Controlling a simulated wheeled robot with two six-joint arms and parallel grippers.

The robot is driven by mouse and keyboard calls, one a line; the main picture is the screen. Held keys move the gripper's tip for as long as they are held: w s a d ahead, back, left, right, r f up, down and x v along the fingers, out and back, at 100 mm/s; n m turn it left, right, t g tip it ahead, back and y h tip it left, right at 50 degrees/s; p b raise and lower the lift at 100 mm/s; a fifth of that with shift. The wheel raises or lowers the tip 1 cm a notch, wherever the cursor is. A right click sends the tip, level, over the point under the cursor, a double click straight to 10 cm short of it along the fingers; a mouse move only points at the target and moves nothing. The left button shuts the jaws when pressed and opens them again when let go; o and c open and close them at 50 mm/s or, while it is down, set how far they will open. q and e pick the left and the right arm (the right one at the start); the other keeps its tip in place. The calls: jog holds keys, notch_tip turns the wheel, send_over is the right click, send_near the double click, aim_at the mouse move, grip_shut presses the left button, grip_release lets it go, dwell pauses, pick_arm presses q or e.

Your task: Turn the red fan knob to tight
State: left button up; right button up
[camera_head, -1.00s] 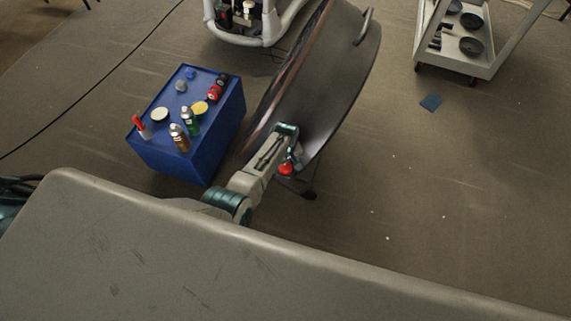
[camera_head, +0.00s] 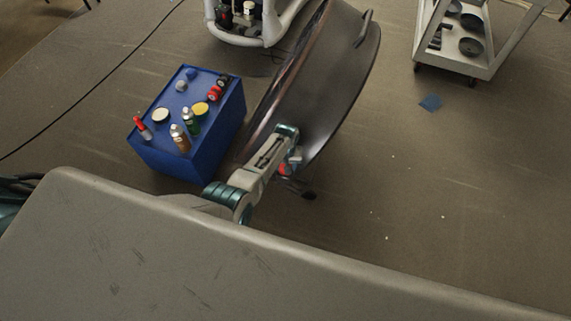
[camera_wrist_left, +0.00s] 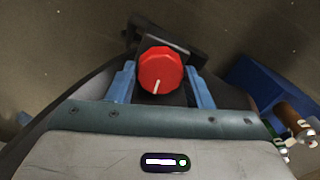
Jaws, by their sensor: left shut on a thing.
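The red fan knob (camera_wrist_left: 160,70) is a faceted red knob with a white pointer line, on a dark mount. In the left wrist view its line points toward the bottom of the picture, almost straight down. My left gripper (camera_wrist_left: 161,84) has its blue fingers on either side of the knob and is shut on it. In the head view the knob (camera_head: 285,169) is partly hidden by my left gripper (camera_head: 290,160), at the lower edge of the big dark round fan housing (camera_head: 335,95). My right gripper is not in view.
A blue box (camera_head: 175,162) with several bottles and cans on top stands left of the fan. A grey cart (camera_head: 483,70) with dark round parts is at the upper right. The floor to the right is mostly clear.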

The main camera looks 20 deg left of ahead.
pick_arm(q)
jog(key=m, duration=0.3)
jog(key=shift+m+p, duration=0.3)
jog(key=shift+m, duration=0.1)
jog(key=m, duration=0.4)
jog(key=shift+m+p, duration=0.3)
jog(key=shift+p, duration=0.05)
jog(key=m, duration=0.5)
jog(key=shift+p, duration=0.3)
jog(key=shift+a+m, duration=0.1)
jog(key=shift+m, duration=1.4)
jog(key=shift+w, duration=0.1)
jog(key=o, duration=0.9)
jog(key=shift+o, duration=0.4)
jog(key=shift+r, duration=0.15)
